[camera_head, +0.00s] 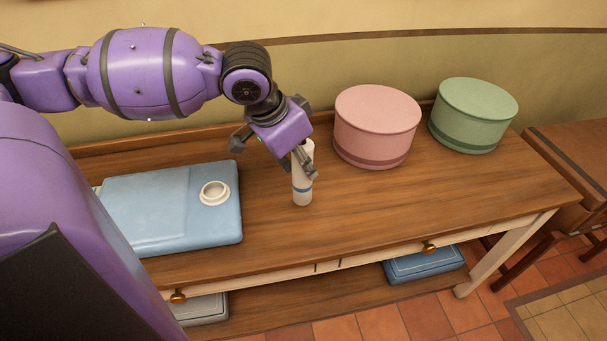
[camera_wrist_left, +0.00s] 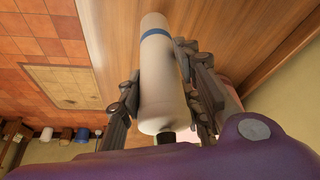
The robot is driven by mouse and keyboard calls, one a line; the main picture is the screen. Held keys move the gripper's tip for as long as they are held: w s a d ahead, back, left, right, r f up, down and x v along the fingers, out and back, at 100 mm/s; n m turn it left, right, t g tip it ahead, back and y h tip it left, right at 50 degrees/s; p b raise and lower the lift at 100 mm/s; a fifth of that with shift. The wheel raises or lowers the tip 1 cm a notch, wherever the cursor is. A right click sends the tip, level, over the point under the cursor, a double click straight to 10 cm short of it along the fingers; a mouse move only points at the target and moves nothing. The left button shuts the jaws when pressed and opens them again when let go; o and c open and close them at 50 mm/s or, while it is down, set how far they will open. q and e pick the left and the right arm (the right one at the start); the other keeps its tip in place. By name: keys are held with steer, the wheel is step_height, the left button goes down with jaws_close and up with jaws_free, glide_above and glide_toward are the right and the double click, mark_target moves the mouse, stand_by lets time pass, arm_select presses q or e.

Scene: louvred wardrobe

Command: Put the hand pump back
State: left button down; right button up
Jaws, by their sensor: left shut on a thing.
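The hand pump is a white cylinder with a blue band near its lower end (camera_head: 302,190). It is upright at the wooden table top, and I cannot tell whether its base touches the wood. My left gripper (camera_head: 304,168) is shut on the hand pump from behind and above. In the left wrist view the pump (camera_wrist_left: 160,80) lies between both fingers of the gripper (camera_wrist_left: 158,85), with a dark tip at its near end. My right gripper is not in view.
A blue flat folded item with a white round valve (camera_head: 215,193) lies left of the pump. A pink round box (camera_head: 377,125) and a green round box (camera_head: 473,115) stand to the right. The front right of the table top (camera_head: 430,205) is clear. A blue box (camera_head: 425,265) lies below.

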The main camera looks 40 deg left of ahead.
mark_target(302, 173)
arm_select(q)
steer(key=f, duration=0.2)
steer(key=f+b, duration=0.1)
steer(key=f, duration=0.1)
steer(key=shift+w+a, duration=0.25)
steer(key=shift+w, duration=0.15)
steer(key=shift+r, duration=0.1)
steer(key=c, duration=1.4)
jaws_free()
steer(key=shift+f, duration=0.2)
steer(key=shift+o, duration=0.7)
